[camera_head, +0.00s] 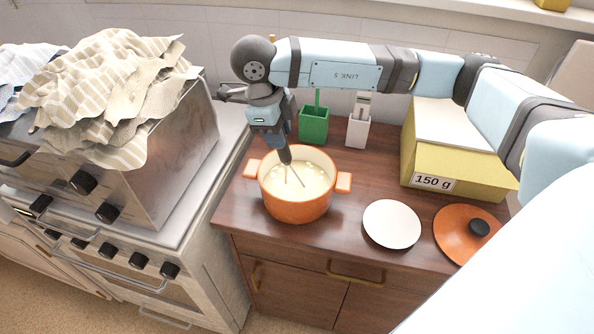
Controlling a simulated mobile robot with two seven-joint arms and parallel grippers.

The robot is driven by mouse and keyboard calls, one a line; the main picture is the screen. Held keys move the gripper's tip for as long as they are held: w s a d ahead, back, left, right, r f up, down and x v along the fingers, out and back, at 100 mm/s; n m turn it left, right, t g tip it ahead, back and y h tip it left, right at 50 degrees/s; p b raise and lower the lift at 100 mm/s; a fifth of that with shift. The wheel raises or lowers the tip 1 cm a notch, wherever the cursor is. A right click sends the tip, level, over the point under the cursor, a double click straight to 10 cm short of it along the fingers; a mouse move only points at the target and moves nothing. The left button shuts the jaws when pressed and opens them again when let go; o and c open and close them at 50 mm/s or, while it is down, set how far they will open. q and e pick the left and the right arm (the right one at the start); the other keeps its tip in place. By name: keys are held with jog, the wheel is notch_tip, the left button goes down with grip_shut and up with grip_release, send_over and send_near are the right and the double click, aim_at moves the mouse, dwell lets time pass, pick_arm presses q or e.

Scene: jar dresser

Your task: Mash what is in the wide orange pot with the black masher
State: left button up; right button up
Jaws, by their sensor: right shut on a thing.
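The wide orange pot (297,207) stands on the brown dresser top, with its two light orange handles at the sides. It holds a pale yellow mass with small lumps (314,178). My right gripper (283,146) points down above the pot's back left part and is shut on the black masher (286,157). The masher's thin grey prongs reach down into the pot's contents. Its upper part is hidden by the gripper. I cannot tell how deep the prongs go. My left gripper is not in view.
A white plate (391,224) and an orange lid with a black knob (462,245) lie right of the pot. Behind are a green holder (313,126), a white holder (357,133) and a yellow box (470,165). A stove (130,255) and an oven draped with cloths (110,85) stand left.

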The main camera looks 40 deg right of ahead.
jog(key=shift+r+p, duration=1)
jog(key=shift+r, duration=1.3)
notch_tip(320, 180, down, 4)
jog(key=b, duration=0.3)
jog(key=shift+f+b, duration=0.15)
jog(key=shift+b, duration=0.2)
jog(key=shift+f, duration=0.3)
jog(key=shift+r+p, duration=0.85)
jog(key=shift+r, duration=1.5)
